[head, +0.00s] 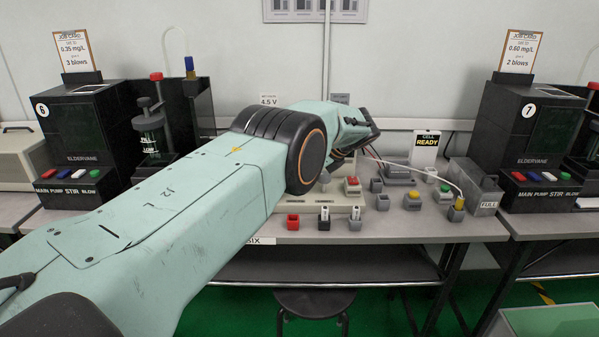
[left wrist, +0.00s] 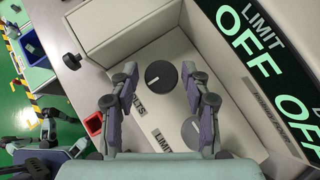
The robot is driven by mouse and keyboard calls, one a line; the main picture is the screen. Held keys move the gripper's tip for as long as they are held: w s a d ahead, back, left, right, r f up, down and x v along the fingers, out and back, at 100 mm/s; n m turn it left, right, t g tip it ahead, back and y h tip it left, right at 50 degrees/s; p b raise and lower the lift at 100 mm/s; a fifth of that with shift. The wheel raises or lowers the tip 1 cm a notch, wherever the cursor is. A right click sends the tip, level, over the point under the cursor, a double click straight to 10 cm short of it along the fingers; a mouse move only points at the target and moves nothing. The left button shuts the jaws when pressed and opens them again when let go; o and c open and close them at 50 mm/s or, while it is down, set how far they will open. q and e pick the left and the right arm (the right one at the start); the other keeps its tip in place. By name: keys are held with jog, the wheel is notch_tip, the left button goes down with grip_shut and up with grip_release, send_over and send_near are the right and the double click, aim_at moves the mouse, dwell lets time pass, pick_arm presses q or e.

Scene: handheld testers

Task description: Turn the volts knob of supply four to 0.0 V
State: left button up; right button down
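The volts knob (left wrist: 161,75) is a round dark dial with a white pointer line, on the pale face of the supply (left wrist: 225,150). The partly covered label beside it ends in "LTS". The pointer lies roughly sideways, toward the picture's left. My left gripper (left wrist: 159,84) is open, with one finger on each side of this knob and a narrow gap showing on both sides. A second, grey knob (left wrist: 192,131) sits near a "LIMIT" label. In the head view my left arm hides most of the supply (head: 318,197) and its knobs. My right gripper is not in view.
A "4.5 V" card (head: 268,100) shows behind my arm. Red (head: 293,221) and grey blocks, buttons and a "CELL READY" sign (head: 426,141) crowd the bench. Testers six (head: 85,130) and seven (head: 527,135) flank it.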

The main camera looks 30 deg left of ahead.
pick_arm(q)
jog(key=shift+o, duration=0.6)
jog(key=shift+d, duration=0.1)
jog(key=shift+w+r, duration=0.1)
jog(key=shift+r, duration=0.05)
jog(key=v, duration=1.2)
